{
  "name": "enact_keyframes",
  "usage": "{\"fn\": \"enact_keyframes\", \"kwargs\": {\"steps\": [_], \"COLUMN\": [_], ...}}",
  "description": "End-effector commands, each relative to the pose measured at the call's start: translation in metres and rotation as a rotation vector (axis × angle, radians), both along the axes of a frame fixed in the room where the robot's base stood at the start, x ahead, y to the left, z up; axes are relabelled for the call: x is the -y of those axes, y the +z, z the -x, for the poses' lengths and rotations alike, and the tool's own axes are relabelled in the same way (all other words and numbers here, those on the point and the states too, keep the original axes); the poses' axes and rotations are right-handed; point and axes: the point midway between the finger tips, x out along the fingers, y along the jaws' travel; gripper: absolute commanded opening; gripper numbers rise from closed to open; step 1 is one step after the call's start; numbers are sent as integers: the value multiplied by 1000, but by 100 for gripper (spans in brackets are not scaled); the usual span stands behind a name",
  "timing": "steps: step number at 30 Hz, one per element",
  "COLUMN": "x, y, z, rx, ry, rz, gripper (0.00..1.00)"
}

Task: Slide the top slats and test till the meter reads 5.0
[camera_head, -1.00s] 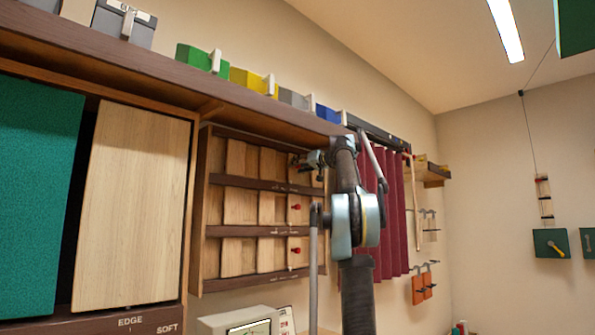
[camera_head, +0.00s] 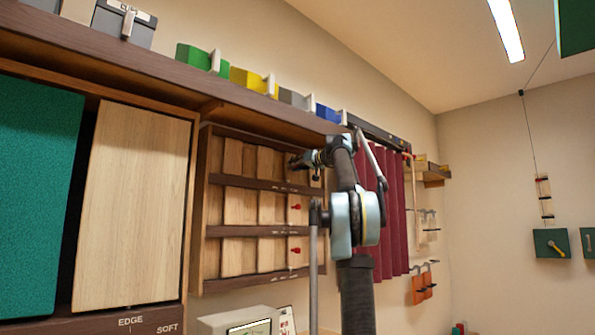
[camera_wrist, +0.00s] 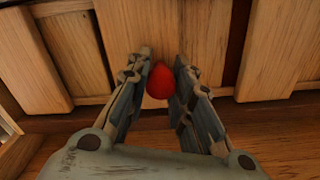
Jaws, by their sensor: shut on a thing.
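The wall frame (camera_head: 240,182) holds three rows of pale wooden slats on dark rails. In the top row, slats (camera_head: 232,158) stand side by side, and my gripper (camera_head: 301,161) is at that row's right part. In the wrist view my gripper (camera_wrist: 161,80) has its fingers on either side of a red knob (camera_wrist: 160,82) on a slat (camera_wrist: 165,30), shut on it. A dark gap shows right of that slat. The meter (camera_head: 250,327), a white box with a screen, is cut off at the bottom edge; its reading is not legible.
Lower rows have red knobs (camera_head: 296,207) at their right. A dark shelf (camera_head: 150,72) with coloured blocks overhangs the frame. A large wooden panel (camera_head: 135,205) stands left, beside a teal panel (camera_head: 35,190). A maroon curtain (camera_head: 397,220) hangs right, behind my arm.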

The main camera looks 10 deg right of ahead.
Motion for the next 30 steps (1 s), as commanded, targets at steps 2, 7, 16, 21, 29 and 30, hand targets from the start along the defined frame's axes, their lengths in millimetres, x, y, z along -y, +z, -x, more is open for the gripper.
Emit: {"fn": "enact_keyframes", "kwargs": {"steps": [2, 7, 16, 21, 29, 30], "x": [-12, -29, -35, -34, -34, -34], "y": [-1, -1, -1, -1, -1, -1], "z": [9, 21, 25, 25, 25, 25], "rx": [0, -1, -1, -1, 0, 0], "ry": [4, 3, 2, 2, 2, 2], "rz": [3, 3, 3, 3, 3, 3], "gripper": [0, 0, 0, 28, 42, 42]}}
